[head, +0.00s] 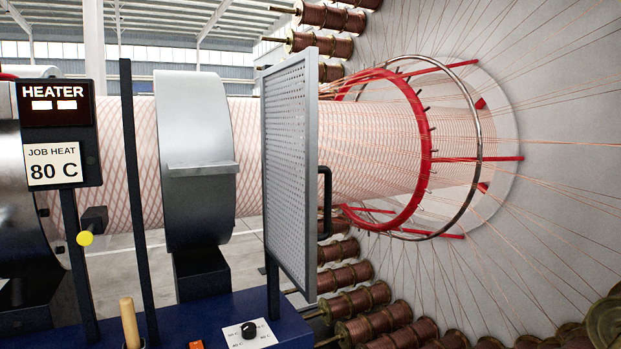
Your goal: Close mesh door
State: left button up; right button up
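The mesh door (289,170) is a grey perforated panel in a plain frame, standing upright near the middle of the head view. It is seen at a steep angle, with its right edge nearer to me. A black handle (325,203) sticks out on its right side. A dark post (273,288) stands below its left part. The door stands apart from the red ring (427,150) and the wire cone to its right. Neither of my grippers shows in the head view.
A heater box (56,105) reading 80 C stands at left beside a black post (133,200). A blue base (225,320) carries a dial plate (249,333) and a wooden-handled tool (130,322). Copper spools (361,300) and fine wires fill the right side.

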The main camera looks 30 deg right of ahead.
aim_at(295, 252)
jog(key=l+u, duration=0.1)
jog(key=l, duration=0.5)
jog(key=k+l+u, duration=0.1)
jog(key=l, duration=0.45)
jog(key=k+l, duration=0.1)
jog(key=l, duration=0.5)
jog(key=k+l+u, duration=0.15)
jog(key=l, duration=0.4)
